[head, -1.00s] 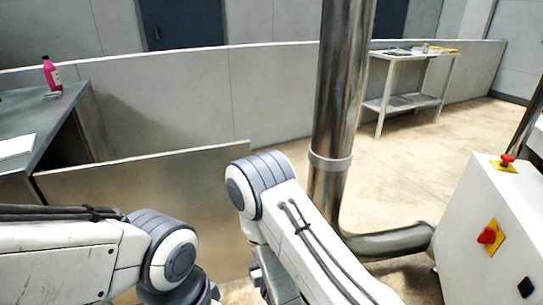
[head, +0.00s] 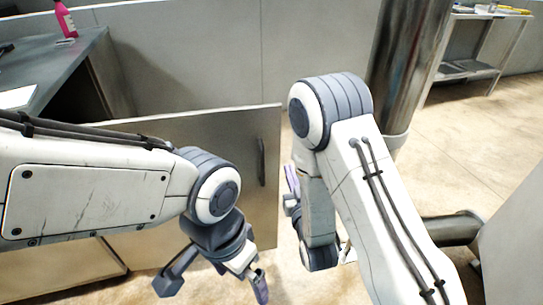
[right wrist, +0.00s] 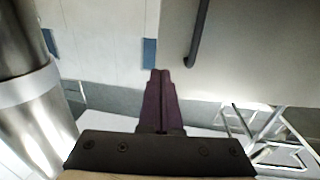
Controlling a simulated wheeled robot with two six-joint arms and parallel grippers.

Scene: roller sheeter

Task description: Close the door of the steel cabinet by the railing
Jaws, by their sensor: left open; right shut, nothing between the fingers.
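The steel cabinet (head: 75,52) stands at the left in the head view, its dark inside showing. Its flat grey door (head: 225,128) stands open, reaching right from the cabinet, with a dark vertical handle (head: 262,160) near its free edge. The handle also shows in the right wrist view (right wrist: 198,35). My right gripper (head: 291,185) is just right of the door's free edge, partly hidden by my arm. In the right wrist view its purple fingers (right wrist: 160,100) are shut and empty. My left gripper (head: 259,287) is open, low in front of the door, apart from it.
A pink bottle (head: 66,20) and a white sheet (head: 18,97) are on the cabinet top. A thick steel pipe (head: 398,75) rises behind my right arm and bends along the floor. A low grey partition (head: 310,45) runs behind. A small table (head: 478,45) stands at the back right.

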